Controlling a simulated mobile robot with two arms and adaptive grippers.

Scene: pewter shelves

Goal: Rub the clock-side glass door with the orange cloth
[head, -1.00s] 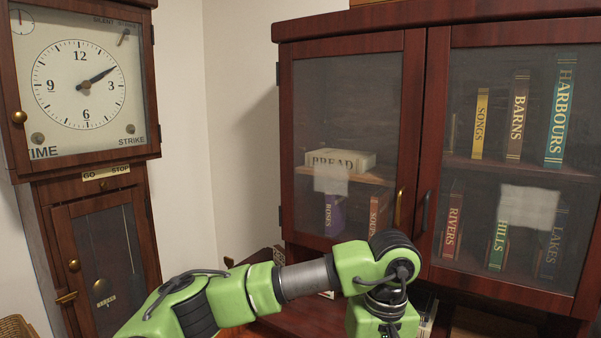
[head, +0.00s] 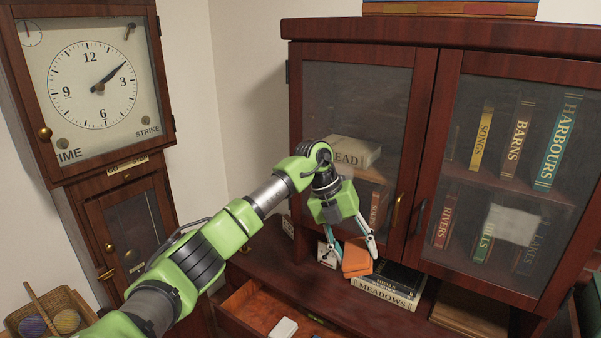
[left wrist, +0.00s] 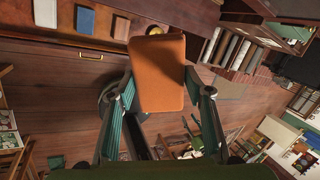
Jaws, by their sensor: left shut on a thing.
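The clock-side glass door (head: 345,95) is the cabinet's left door, dark-framed and closed. A book marked "...EAD" shows behind its glass, and my arm covers the lower part of the pane. My left gripper (head: 350,246) is in front of this door's lower edge, fingers pointing down, shut on the folded orange cloth (head: 357,258). The cloth also shows in the left wrist view (left wrist: 158,75), between the two fingers. It is held above the cabinet's ledge; I cannot tell whether it touches anything. My right gripper is out of view.
The right glass door (head: 470,120) is closed and has a pale patch (head: 512,225). Stacked books (head: 385,292) lie on the ledge beside the cloth. An open drawer (head: 262,305) juts out below. The tall clock (head: 95,90) stands left, with a basket (head: 50,312) below.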

